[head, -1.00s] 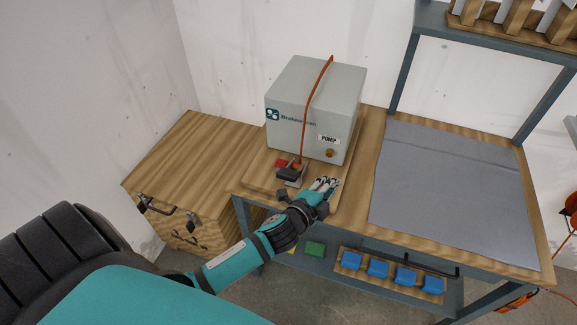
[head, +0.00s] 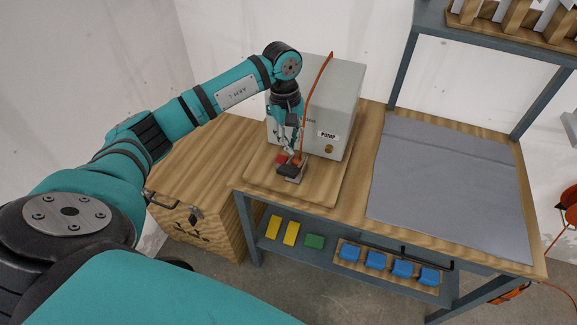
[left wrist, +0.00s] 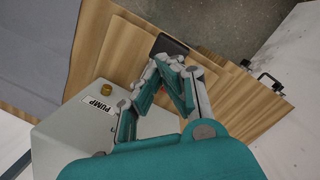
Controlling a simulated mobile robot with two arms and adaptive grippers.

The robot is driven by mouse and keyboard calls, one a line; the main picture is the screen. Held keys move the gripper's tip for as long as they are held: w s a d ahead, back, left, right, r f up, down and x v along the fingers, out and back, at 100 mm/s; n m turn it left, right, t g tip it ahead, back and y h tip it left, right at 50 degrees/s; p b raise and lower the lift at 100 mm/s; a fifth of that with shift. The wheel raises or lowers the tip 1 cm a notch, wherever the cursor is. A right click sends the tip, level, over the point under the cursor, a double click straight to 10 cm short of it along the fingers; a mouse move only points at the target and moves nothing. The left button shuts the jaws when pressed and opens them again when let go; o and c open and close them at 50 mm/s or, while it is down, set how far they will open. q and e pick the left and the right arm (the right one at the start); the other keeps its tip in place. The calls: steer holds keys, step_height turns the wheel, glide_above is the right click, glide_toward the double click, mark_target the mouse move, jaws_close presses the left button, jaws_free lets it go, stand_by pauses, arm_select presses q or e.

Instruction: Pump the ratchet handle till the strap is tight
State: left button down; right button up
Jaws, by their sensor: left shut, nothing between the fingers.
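The orange strap (head: 318,95) runs over the grey pump box (head: 343,95) and down its front to the ratchet. The ratchet (head: 290,173) sits on the wooden board before the box, with a dark handle and a red part at its left. My left gripper (head: 288,150) points down just above and behind the ratchet, shut and empty. In the left wrist view, the fingers (left wrist: 170,72) reach toward the dark handle (left wrist: 169,44) and hide part of the ratchet; contact cannot be told. My right gripper is not in view.
A wooden chest (head: 190,160) with metal handles stands at the left. A grey mat (head: 450,190) covers the bench's right side. The board's front right is clear.

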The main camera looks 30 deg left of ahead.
mark_target(288, 167)
arm_select(q)
steer(key=shift+s+a+r+y, duration=0.1)
steer(key=shift+a+r+y, duration=0.15)
steer(key=shift+a, duration=0.4)
steer(key=shift+s+d+f+b, duration=0.15)
steer(key=shift+f+b, duration=0.6)
steer(key=shift+f, duration=1.05)
steer(key=shift+s+d+f+b, duration=0.2)
steer(key=shift+f+b, duration=0.5)
steer(key=shift+f, duration=1.05)
steer(key=shift+w, duration=0.15)
